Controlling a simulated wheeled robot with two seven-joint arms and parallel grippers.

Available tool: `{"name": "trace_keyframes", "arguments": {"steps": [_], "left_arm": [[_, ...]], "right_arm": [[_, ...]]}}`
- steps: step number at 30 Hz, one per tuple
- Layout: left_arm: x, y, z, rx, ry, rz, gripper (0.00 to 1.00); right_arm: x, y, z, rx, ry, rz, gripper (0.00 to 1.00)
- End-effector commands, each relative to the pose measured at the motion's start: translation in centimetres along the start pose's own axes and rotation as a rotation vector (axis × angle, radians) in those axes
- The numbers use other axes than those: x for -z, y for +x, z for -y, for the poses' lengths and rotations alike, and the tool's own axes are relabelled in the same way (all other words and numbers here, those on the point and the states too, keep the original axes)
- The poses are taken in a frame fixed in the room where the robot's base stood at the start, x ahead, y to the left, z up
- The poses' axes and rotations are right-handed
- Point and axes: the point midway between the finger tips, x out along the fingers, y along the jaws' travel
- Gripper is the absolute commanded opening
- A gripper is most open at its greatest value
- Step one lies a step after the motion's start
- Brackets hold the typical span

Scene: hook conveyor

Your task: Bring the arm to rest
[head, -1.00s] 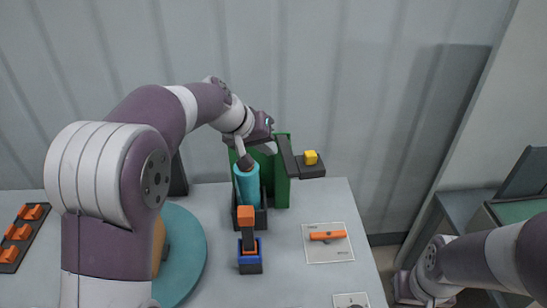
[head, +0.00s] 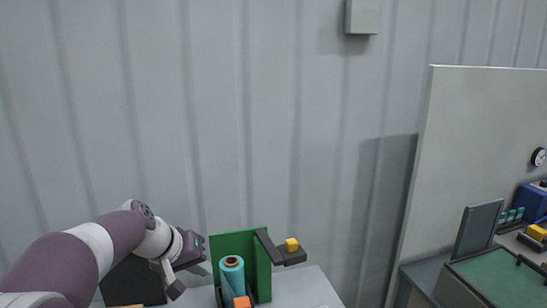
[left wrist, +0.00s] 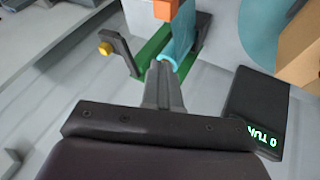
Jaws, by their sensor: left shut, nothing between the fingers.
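My left gripper (head: 174,289) is at the lower left in the head view, to the left of a teal roll (head: 231,274) and apart from it. Its fingers (left wrist: 163,88) are shut and hold nothing in the left wrist view. The teal roll stands upright in front of a green panel (head: 238,243); it also shows beyond the fingertips in the left wrist view (left wrist: 181,35). My left arm comes in from the lower left. My right gripper is out of view.
A dark bracket with a yellow knob (head: 291,245) juts out right of the panel. A dark box (left wrist: 257,108) with a green readout stands near the left gripper. An orange part (head: 242,302) is in front of the roll. A green-topped bench (head: 495,280) is at the right.

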Motion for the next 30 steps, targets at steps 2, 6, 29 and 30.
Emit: {"name": "trace_keyframes", "arguments": {"steps": [2,6,29,30], "left_arm": [[-0.4,0.5,1.2,0.042,-0.021,-0.007,0.00],[-2.2,1.3,3.1,0.106,-0.040,0.017,0.00],[-26.4,1.6,11.2,0.412,0.182,0.380,0.00],[-26.2,1.7,11.0,0.409,0.189,0.375,0.00]], "right_arm": [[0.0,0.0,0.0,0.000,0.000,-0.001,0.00],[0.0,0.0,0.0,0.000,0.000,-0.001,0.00],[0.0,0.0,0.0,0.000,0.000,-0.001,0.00],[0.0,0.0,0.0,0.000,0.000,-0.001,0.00]]}}
